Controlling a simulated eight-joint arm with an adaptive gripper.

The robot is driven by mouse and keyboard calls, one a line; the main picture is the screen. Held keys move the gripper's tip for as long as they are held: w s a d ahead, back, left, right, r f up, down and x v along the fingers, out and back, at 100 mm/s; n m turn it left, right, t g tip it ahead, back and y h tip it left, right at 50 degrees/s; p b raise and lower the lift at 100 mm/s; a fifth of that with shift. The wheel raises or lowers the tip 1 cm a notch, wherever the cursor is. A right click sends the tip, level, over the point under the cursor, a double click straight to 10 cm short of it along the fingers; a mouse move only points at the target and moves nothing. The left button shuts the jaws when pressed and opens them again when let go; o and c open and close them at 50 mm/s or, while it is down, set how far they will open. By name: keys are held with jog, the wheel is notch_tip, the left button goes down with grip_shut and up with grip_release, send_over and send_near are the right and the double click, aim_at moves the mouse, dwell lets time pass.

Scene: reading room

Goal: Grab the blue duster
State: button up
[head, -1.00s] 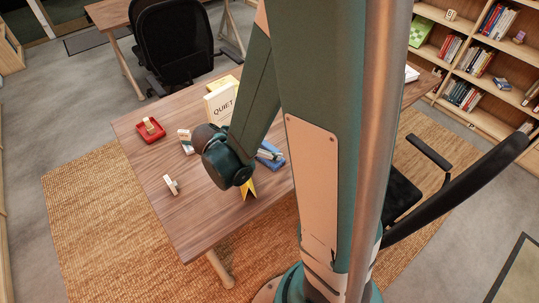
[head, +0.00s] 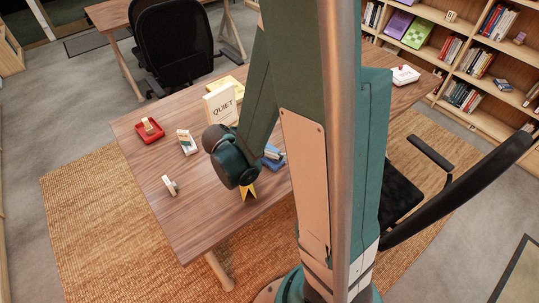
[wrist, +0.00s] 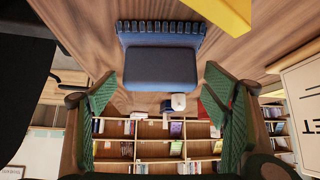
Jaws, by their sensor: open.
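The blue duster (wrist: 160,65) shows in the wrist view as a blue block with a dark ribbed edge. It rests on the wooden table, ahead of my fingers and roughly centred between them, with a gap. In the head view its blue part (head: 273,158) shows just right of my gripper, partly hidden by my arm. My gripper (wrist: 160,108) is open and empty, with green pads at left and right. In the head view its fingers are mostly hidden behind the wrist.
A QUIET sign (head: 221,105) stands behind my gripper. A red tray (head: 151,137), a small upright box (head: 187,142) and a small pale object (head: 170,185) lie left. A yellow piece (head: 249,191) is close below the wrist. A white box (head: 405,76) sits far right.

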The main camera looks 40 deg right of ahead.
jog(key=shift+c, duration=0.5)
jog(key=c, duration=0.9)
jog(key=shift+r, duration=0.2)
jog(key=shift+r+p, duration=1.75)
jog(key=shift+r, duration=3.1)
